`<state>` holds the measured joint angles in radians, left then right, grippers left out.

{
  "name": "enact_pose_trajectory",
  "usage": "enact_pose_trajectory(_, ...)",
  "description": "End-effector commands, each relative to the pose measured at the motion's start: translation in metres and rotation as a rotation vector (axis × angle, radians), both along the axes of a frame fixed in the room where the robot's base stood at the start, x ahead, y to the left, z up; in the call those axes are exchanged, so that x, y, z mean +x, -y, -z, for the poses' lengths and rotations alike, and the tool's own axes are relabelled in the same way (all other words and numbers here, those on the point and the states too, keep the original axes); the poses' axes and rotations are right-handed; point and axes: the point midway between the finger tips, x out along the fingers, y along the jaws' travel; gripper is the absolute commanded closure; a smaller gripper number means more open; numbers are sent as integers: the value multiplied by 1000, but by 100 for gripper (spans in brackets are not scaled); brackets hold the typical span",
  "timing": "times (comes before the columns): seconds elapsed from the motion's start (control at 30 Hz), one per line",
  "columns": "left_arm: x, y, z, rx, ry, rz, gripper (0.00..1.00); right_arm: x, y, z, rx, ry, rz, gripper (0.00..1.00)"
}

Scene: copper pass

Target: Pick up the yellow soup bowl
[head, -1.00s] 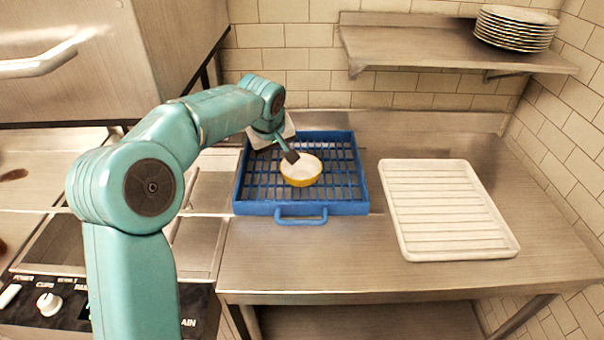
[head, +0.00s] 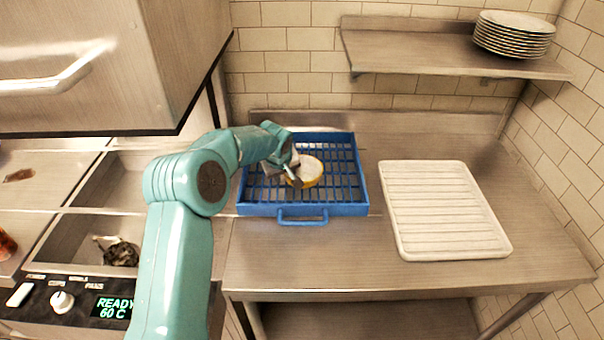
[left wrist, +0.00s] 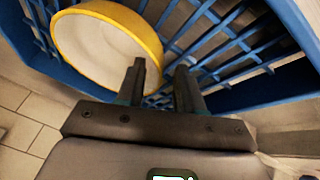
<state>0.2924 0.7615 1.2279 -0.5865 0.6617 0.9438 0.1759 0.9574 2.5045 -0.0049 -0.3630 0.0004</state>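The yellow soup bowl (head: 311,173), pale inside, is in the blue rack (head: 345,210) in the head view and looks slightly tilted. My left gripper (head: 294,181) is at its left side. In the left wrist view, the bowl (left wrist: 110,48) is at the upper left, its near wall reaching between the two fingers (left wrist: 160,82). One finger overlaps the bowl's inside and the other is outside over the rack's grid. A gap shows between the wall and the outer finger, so the gripper looks open. My right gripper is not in view.
A white ribbed tray (head: 445,212) lies right of the rack on the steel counter (head: 300,262). A stack of plates (head: 514,35) is on the wall shelf (head: 440,52). A steel appliance (head: 90,90) stands at the upper left.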

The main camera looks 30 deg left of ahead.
Motion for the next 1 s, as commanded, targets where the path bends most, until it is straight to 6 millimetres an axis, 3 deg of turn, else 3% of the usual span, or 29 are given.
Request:
enact_pose_trajectory(0.07,0,0,0,0,0,0,64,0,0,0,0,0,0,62)
enact_pose_trajectory(0.2,0,0,0,0,0,0,100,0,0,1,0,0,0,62)
enact_pose_trajectory(0.67,0,0,-7,0,1,0,100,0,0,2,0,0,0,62)
enact_pose_trajectory(0.83,1,0,-32,1,6,0,100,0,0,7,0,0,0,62)
enact_pose_trajectory(1.0,1,0,-81,2,10,-1,100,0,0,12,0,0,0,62)
